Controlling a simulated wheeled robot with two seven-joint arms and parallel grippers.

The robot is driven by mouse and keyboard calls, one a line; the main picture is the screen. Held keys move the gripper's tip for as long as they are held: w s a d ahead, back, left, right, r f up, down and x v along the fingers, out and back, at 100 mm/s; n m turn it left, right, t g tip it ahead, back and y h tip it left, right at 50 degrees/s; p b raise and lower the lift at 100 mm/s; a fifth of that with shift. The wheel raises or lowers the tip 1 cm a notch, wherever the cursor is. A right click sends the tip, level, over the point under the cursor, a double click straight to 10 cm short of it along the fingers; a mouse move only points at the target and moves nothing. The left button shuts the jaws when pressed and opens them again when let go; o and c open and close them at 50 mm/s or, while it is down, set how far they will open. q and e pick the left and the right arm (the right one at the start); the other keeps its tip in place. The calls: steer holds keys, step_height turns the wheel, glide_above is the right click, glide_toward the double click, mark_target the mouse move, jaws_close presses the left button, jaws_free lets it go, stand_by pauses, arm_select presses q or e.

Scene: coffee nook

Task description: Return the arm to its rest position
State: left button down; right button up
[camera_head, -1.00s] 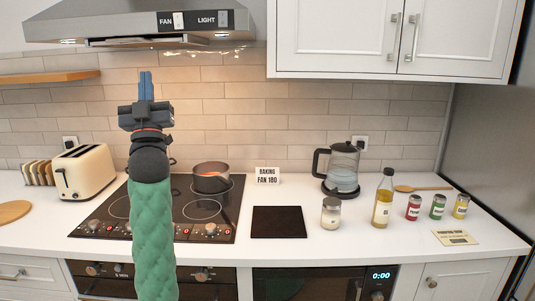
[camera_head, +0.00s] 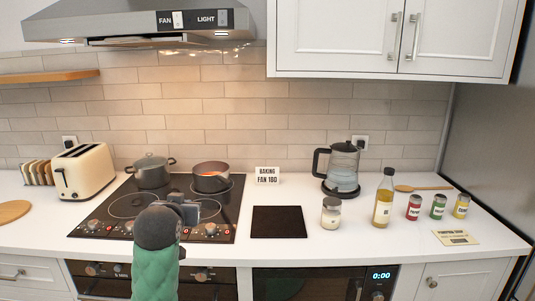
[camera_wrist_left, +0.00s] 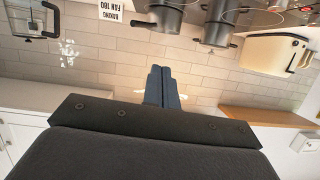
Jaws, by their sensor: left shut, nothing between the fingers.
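My left arm, in a green sleeve, comes up from the bottom of the head view. My left gripper (camera_head: 190,207) is low over the front of the hob, and its fingers are hard to make out there. In the left wrist view the two fingers of the left gripper (camera_wrist_left: 160,72) are pressed together with nothing between them. My right arm and gripper do not show.
The black hob (camera_head: 222,222) holds a lidded grey pot (camera_head: 151,172) and an open saucepan (camera_head: 211,178). A toaster (camera_head: 83,172) stands left. A kettle (camera_head: 342,170), glass jar (camera_head: 331,214), oil bottle (camera_head: 383,200) and small jars stand right. The range hood (camera_head: 140,25) hangs above.

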arm_select(q)
steer(key=s+d+f+m+g+h, duration=0.1)
steer(key=s+d+f+g, duration=0.1)
steer(key=s+f, duration=0.55)
steer(key=s+d+f+g, duration=0.2)
steer(key=s+f+g, duration=0.15)
steer(key=f, duration=0.65)
steer(key=s+d+f+m+g+h, duration=0.1)
steer(key=s+f, duration=0.5)
steer(key=f, duration=0.2)
steer(key=s+f+g, duration=0.3)
steer(key=s+f, duration=0.6)
steer(key=s, duration=0.3)
steer(key=s+d+f+g, duration=0.1)
steer(key=s+f+g, duration=0.2)
steer(key=s+f, duration=0.6)
steer(key=s, duration=0.4)
steer(key=shift+d+f, duration=0.25)
steer(key=shift+d, duration=0.05)
steer(key=shift+s, duration=0.1)
